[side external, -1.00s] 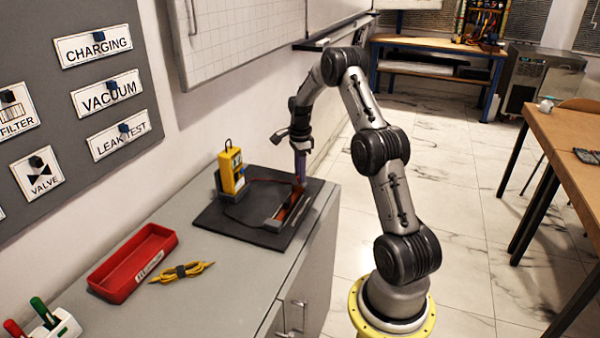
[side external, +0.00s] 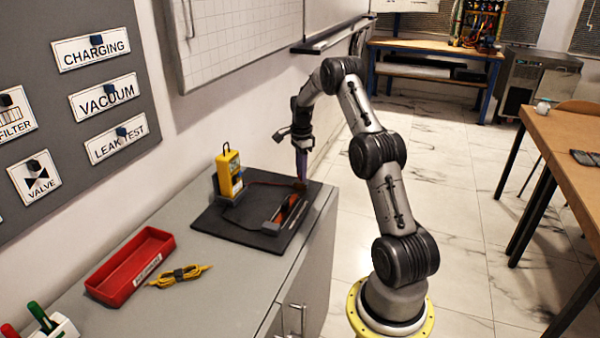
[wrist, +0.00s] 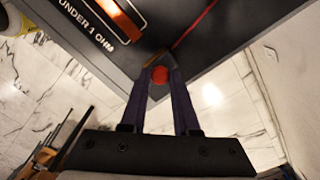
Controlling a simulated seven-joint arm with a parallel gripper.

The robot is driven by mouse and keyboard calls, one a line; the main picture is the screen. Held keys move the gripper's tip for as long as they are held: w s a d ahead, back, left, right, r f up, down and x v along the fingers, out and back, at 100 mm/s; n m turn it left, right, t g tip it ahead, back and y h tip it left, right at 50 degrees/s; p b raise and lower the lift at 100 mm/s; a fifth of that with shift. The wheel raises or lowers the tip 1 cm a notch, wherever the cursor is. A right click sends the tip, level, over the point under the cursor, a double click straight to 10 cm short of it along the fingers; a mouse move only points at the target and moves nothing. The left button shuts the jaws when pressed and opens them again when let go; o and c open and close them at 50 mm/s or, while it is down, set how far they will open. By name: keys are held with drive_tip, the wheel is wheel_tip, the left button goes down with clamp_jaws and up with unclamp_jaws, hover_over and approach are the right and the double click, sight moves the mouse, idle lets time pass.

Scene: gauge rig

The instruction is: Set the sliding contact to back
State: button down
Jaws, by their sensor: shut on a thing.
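The gauge rig's black board (side external: 225,228) lies on the grey cabinet top. A low bar with an orange-red strip (side external: 285,212) lies on it; its end also shows in the wrist view (wrist: 120,18). My gripper (side external: 299,180) points down at the board's far right part, past the strip's back end. In the wrist view my gripper (wrist: 159,76) is shut on a small brown piece with a round red end (wrist: 159,74), which looks like the sliding contact. The fingers hide part of it. Its exact fit on the bar cannot be told.
A yellow meter (side external: 229,173) stands at the board's back left, with a red cable (wrist: 195,28) running across the board. A red tray (side external: 132,265) and a yellow cable bundle (side external: 180,276) lie nearer. The wall is behind; the cabinet's right edge is close.

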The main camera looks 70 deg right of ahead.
drive_tip(key=shift+d+r, duration=0.1)
drive_tip(key=shift+d, duration=0.2)
drive_tip(key=c, duration=0.8)
unclamp_jaws()
drive_tip(key=shift+o, duration=0.7)
drive_tip(key=shift+a, duration=0.1)
wheel_tip(320, 180, up, 14)
